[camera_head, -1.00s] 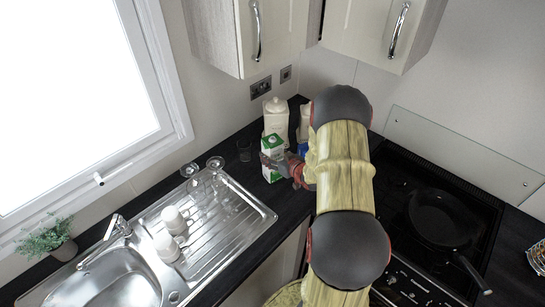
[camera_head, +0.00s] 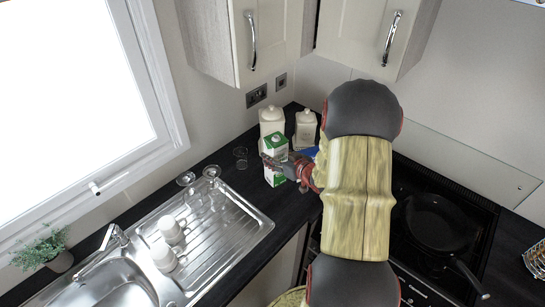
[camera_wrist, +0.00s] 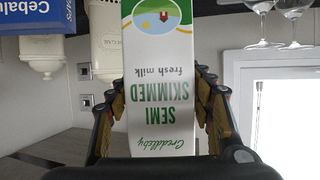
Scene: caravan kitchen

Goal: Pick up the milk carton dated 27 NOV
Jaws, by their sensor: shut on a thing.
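A white and green milk carton (camera_head: 276,165) is upright at the counter's back corner in the head view. My gripper (camera_head: 284,164) is shut on it from the right. In the wrist view, which is upside down, the carton (camera_wrist: 158,95) stands between the two fingers of my gripper (camera_wrist: 160,85). Its face reads "Creddleby semi skimmed fresh milk". No date shows on this face. The carton's foot is outside the wrist view, and I cannot tell whether it touches the counter.
Two cream canisters (camera_head: 271,121) (camera_head: 306,130) stand behind the carton. A blue box (camera_wrist: 33,18) is near them, mostly hidden by my arm in the head view. Glasses (camera_head: 212,172) and white mugs (camera_head: 170,229) are by the sink (camera_head: 105,288). A pan (camera_head: 437,221) sits on the hob.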

